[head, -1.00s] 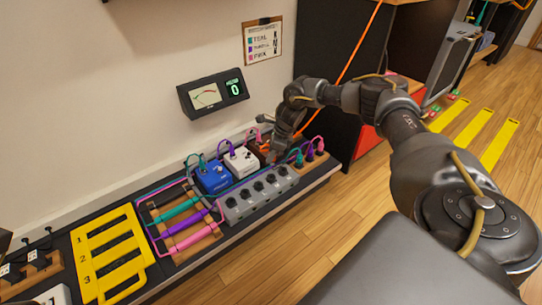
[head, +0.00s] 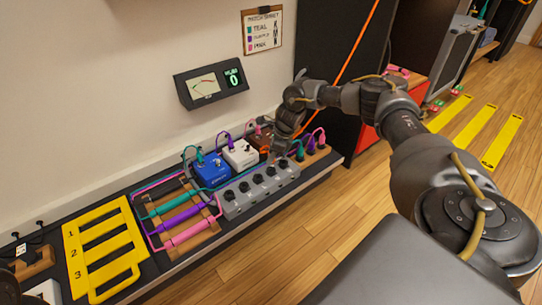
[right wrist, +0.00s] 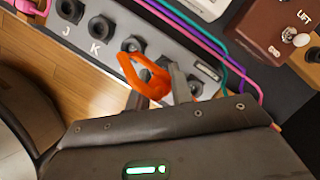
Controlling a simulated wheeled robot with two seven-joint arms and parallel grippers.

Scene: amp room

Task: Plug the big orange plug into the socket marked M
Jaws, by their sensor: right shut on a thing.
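The big orange plug (right wrist: 150,79) shows in the right wrist view as an orange loop between my fingers. My right gripper (right wrist: 163,88) is shut on it, above the grey socket box (right wrist: 55,40). It also shows in the head view, where my right gripper (head: 279,150) is at the far right end of the grey box (head: 236,208). The box has a row of round black sockets; J and K can be read in the wrist view. The plug and fingers cover the letters beyond K, so I cannot tell socket M or whether the tip is in one.
Blue (head: 211,172), white (head: 241,155) and brown (right wrist: 272,28) pedals with cables stand behind the box. Teal, purple and pink plugs (head: 310,147) stand at its right. A yellow panel (head: 105,235) lies left. A meter (head: 211,86) hangs on the wall.

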